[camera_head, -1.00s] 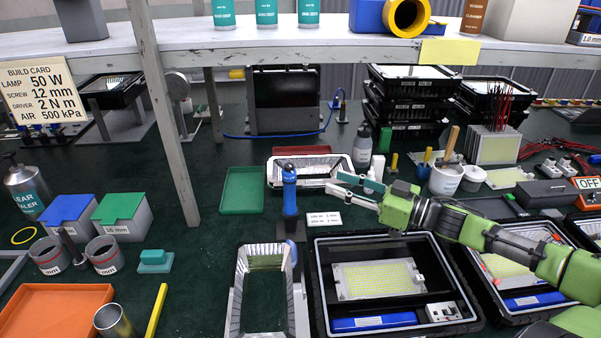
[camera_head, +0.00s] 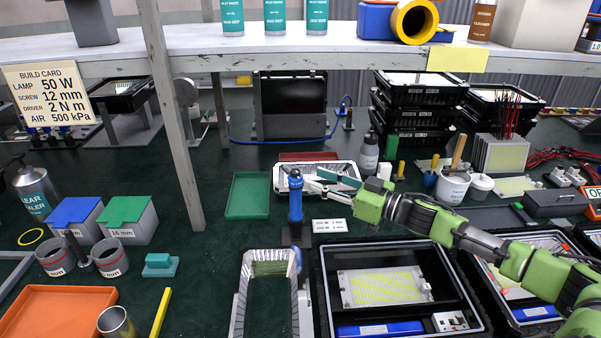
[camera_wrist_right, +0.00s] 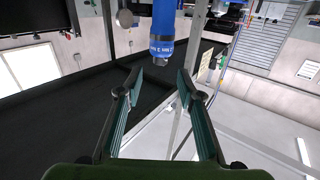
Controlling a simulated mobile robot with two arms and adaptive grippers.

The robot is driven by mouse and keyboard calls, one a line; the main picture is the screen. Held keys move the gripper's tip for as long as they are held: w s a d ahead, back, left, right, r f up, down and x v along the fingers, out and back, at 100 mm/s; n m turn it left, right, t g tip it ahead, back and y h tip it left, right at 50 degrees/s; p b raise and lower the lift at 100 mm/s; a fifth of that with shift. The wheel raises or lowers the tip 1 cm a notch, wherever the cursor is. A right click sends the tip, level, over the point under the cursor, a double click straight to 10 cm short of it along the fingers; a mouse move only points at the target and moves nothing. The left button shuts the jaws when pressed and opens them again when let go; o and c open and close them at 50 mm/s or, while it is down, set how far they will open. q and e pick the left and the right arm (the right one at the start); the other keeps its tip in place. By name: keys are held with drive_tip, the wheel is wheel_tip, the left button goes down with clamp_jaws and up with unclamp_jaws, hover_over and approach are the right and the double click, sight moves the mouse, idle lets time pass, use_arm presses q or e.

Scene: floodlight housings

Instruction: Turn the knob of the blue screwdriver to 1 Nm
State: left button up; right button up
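The blue screwdriver (camera_head: 295,195) stands upright in its holder behind the metal housing frame. In the right wrist view its blue body (camera_wrist_right: 163,28) hangs in from the top edge, with a pale-marked blue band (camera_wrist_right: 168,48) near its end; I cannot read the setting. My right gripper (camera_head: 322,181) is open, just right of the screwdriver's upper part in the head view. In the right wrist view the gripper (camera_wrist_right: 160,80) has its teal-padded fingers apart with nothing between them. The screwdriver's end lies beyond the fingertips, apparently not touching. My left gripper is not in view.
The metal frame (camera_head: 240,300) and an open black housing (camera_head: 465,300) stand in front. A green tray (camera_head: 248,195) lies to the left. The build card (camera_head: 50,95) reads driver 2 N m.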

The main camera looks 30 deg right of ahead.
sight(300, 173)
drive_tip(key=shift+p+x, duration=0.65)
drive_tip(key=shift+x, duration=2.4)
clamp_jaws()
